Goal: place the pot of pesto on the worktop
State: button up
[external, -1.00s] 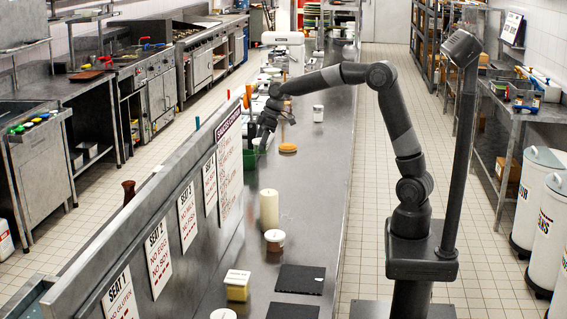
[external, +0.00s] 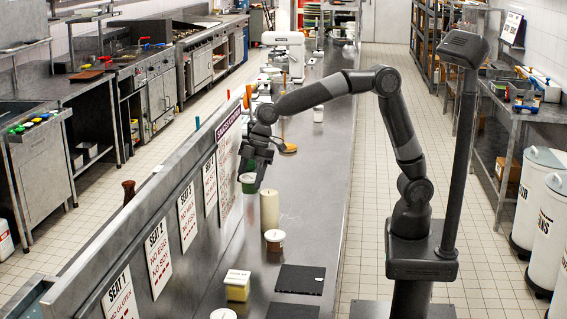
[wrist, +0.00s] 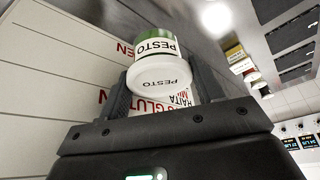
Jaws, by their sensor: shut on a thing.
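The pot of pesto (wrist: 162,75) is a round white tub with green on it and "PESTO" in dark letters. In the wrist view it sits between the two fingers of my gripper (wrist: 163,98), which is shut on it. In the external view my gripper (external: 254,172) points down beside the upright sign panel, with the green and white pot (external: 248,183) at its fingertips. The pot is partly hidden by the fingers, and its exact height above the worktop (external: 312,215) is hard to tell. The worktop is a long grey metal counter.
A cream cylinder (external: 269,210), a lidded brown tub (external: 274,240) and a yellow tub (external: 237,287) stand nearer the camera. Dark mats (external: 300,279) lie at the near right. The sign panel (external: 158,250) edges the left side. The worktop's middle right is clear.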

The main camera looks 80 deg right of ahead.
jog(key=s+a+f+n+g, duration=0.1)
jog(key=a+f+n, duration=0.15)
jog(key=a, duration=0.55)
jog(key=s+a+f+n+g+y, duration=0.15)
jog(key=a+n, duration=0.25)
jog(key=a, duration=0.4)
jog(key=s+a+f+n+g+h, duration=0.1)
jog(key=a+f+n, duration=0.2)
jog(key=a, duration=0.5)
jog(key=shift+m+y, duration=0.25)
notch_tip(320, 180, down, 9)
jog(key=shift+d+f, duration=0.1)
jog(key=shift+f, duration=0.05)
jog(key=o, duration=1)
jog(key=shift+f, duration=0.15)
jog(key=v, duration=1.2)
jog(key=shift+r, duration=0.25)
